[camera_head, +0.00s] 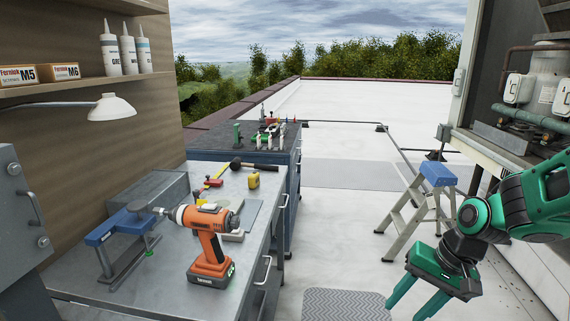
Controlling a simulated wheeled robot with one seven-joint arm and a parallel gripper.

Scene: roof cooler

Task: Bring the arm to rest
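My gripper (403,310) is at the lower right, at the end of my green and black arm (513,210). It points down and to the left over the white roof floor. Its two green fingers are spread apart, with nothing visible between them. The tip of the right finger reaches the bottom edge of the picture. The arm comes in bent from the right edge and is cut off there.
A step stool (420,205) with a blue top stands behind my gripper. The open cooler unit (500,140) is at right. A grey mat (345,304) lies between.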

